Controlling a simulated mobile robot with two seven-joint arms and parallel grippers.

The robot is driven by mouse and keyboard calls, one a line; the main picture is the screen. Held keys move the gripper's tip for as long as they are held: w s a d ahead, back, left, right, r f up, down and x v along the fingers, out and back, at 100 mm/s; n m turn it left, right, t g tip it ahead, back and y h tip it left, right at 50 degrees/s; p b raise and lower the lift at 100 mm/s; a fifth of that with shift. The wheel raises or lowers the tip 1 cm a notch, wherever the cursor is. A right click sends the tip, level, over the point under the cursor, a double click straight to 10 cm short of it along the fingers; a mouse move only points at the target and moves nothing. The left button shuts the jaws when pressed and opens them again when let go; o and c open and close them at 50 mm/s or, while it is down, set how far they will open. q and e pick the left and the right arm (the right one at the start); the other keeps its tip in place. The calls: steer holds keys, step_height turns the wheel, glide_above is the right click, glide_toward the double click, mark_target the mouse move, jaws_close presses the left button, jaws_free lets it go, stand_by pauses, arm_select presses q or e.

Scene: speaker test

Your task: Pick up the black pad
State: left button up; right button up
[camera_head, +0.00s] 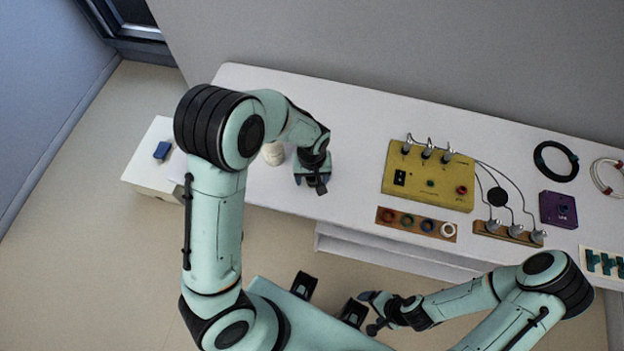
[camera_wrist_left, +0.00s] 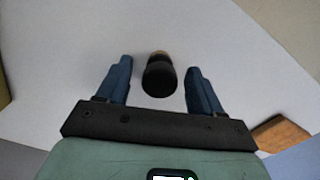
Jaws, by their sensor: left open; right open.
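A flat round black pad (camera_head: 497,196) lies on the white table (camera_head: 345,205), between the yellow box and the purple box. My left gripper (camera_head: 312,182) is over the table, well to the left of this pad and apart from it. In the left wrist view the left gripper (camera_wrist_left: 160,95) is open. A dark rounded object (camera_wrist_left: 160,76) with a tan end shows between its fingers, without visible contact; I cannot tell what it is. My right gripper (camera_head: 372,312) is open, in front of the table and away from the pad.
Grey cables pass close to the pad, from the yellow box (camera_head: 425,192) to plugs on a wooden block (camera_head: 492,232). A purple box (camera_head: 558,209) is to its right. A board with rings (camera_head: 417,224) lies in front. A pale cylinder (camera_head: 273,153) stands by my left gripper.

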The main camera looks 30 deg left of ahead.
arm_select(q)
jaws_close()
steer(key=shift+r, duration=0.2)
step_height(320, 180, up, 20)
steer(key=p, duration=0.2)
arm_select(e)
steer(key=w+r, duration=0.1)
steer(key=r, duration=0.2)
steer(key=shift+w, duration=0.4)
arm_select(q)
steer(key=shift+f, duration=0.15)
steer(key=c, duration=0.9)
jaws_free()
steer(key=shift+c, duration=0.6)
